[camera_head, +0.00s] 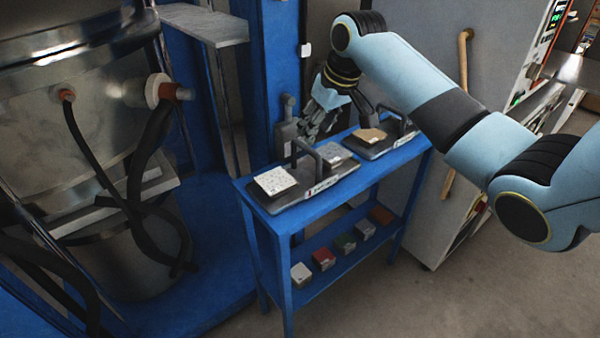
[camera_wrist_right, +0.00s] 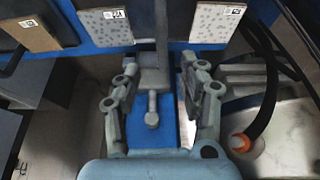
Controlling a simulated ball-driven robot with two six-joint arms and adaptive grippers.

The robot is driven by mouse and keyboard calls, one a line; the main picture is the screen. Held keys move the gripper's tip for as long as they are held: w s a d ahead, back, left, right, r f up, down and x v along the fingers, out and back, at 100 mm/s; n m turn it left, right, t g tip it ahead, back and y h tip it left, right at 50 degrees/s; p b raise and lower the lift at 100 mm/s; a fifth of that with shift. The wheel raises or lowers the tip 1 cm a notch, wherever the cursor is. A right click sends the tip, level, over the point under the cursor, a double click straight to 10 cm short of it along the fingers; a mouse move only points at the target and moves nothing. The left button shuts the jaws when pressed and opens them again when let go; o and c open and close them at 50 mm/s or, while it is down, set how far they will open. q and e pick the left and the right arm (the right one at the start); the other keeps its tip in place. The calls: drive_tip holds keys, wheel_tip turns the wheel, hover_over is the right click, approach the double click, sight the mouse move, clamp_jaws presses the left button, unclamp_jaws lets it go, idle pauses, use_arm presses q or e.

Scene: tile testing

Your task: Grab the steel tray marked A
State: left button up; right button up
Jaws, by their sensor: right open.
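Two dark trays with upright handles stand on a blue table in the head view. The left tray (camera_head: 318,190) bears a white speckled tile (camera_head: 275,180) and a grey tile (camera_head: 333,153), with its handle (camera_head: 312,152) between them. The right tray (camera_head: 395,140) bears a brown tile (camera_head: 369,135). I cannot read a letter A on either. My right gripper (camera_head: 318,122) is over the table's back edge, behind the left tray. In the right wrist view (camera_wrist_right: 160,98) its fingers are spread, with a grey upright part (camera_wrist_right: 152,80) between them; contact is not visible. My left gripper is out of view.
The blue table (camera_head: 258,200) has a lower shelf with several small coloured blocks (camera_head: 323,258). A grey fixture (camera_head: 287,125) stands by its back edge. A large metal machine with black hoses (camera_head: 150,150) fills the left. Floor in front is clear.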

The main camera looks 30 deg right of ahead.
sight(306, 145)
drive_tip(key=shift+x, duration=0.9)
drive_tip(key=shift+w+a+f, duration=0.1)
drive_tip(key=shift+w+f, duration=0.2)
drive_tip(key=shift+f, duration=0.25)
drive_tip(key=b+x, duration=0.1)
drive_tip(key=x, duration=0.4)
drive_tip(key=shift+a, duration=0.1)
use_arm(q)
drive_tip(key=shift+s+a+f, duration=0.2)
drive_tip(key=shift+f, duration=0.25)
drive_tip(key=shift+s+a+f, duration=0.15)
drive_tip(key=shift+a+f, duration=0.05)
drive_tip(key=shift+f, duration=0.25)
use_arm(e)
clamp_jaws()
drive_tip(key=shift+w+r, duration=0.15)
drive_tip(key=shift+r, duration=0.05)
